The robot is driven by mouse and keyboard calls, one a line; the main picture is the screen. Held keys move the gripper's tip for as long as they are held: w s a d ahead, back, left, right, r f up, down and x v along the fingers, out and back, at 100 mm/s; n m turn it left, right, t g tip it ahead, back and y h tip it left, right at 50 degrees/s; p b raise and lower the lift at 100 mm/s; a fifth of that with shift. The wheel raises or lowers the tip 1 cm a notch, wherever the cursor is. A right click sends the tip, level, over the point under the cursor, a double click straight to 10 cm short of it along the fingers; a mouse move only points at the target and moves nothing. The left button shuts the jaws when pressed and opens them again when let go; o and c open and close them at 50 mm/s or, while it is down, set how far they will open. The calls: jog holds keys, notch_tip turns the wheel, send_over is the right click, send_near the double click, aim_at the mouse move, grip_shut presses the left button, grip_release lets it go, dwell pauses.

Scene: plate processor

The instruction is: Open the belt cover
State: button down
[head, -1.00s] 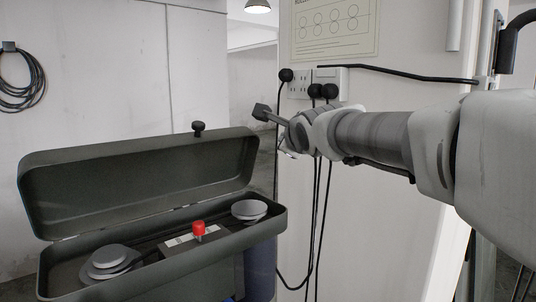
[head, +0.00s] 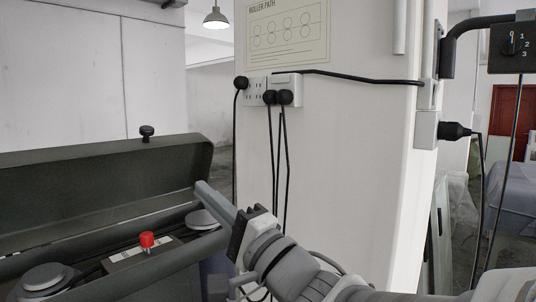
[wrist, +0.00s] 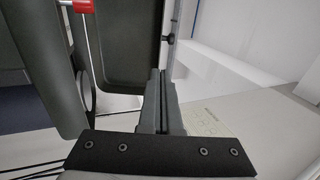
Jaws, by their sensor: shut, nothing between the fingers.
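The belt cover (head: 100,185) is a dark grey-green lid with a black knob (head: 147,131) on its upper edge. It stands raised and tilted back behind the open belt box (head: 190,252). In the box, two grey pulleys (head: 45,278) and a red button (head: 147,239) are exposed. My gripper (head: 204,190) is shut and empty at the right end of the box, overlapping the right pulley in the head view. In the wrist view the closed fingers (wrist: 160,74) point toward the cover (wrist: 118,45) and its knob (wrist: 168,40); I cannot tell whether they touch anything.
A white pillar (head: 340,150) with sockets (head: 255,92), plugs and hanging black cables stands right of the box, behind my arm. A control box with a dial (head: 512,42) hangs at the upper right. Open room shows beyond the pillar.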

jog(key=p, duration=0.3)
send_near(152, 139)
jog(key=x, duration=0.3)
jog(key=shift+w+a, duration=0.25)
jog(key=shift+r, duration=0.15)
jog(key=w+a+r+p, duration=0.1)
jog(key=p, duration=0.2)
jog(key=shift+a+r+g+h, duration=0.1)
jog(key=shift+r+g+h, duration=0.1)
jog(key=shift+g+h, duration=0.2)
jog(key=shift+w+a+r+p, duration=0.1)
jog(key=shift+w+a+p, duration=0.3)
jog(key=shift+a+p, duration=0.25)
jog(key=shift+f+p+x, duration=0.2)
jog(key=shift+x, duration=1.15)
jog(key=shift+f+p+x, duration=0.15)
jog(key=shift+x, duration=1.2)
jog(key=shift+w, duration=0.15)
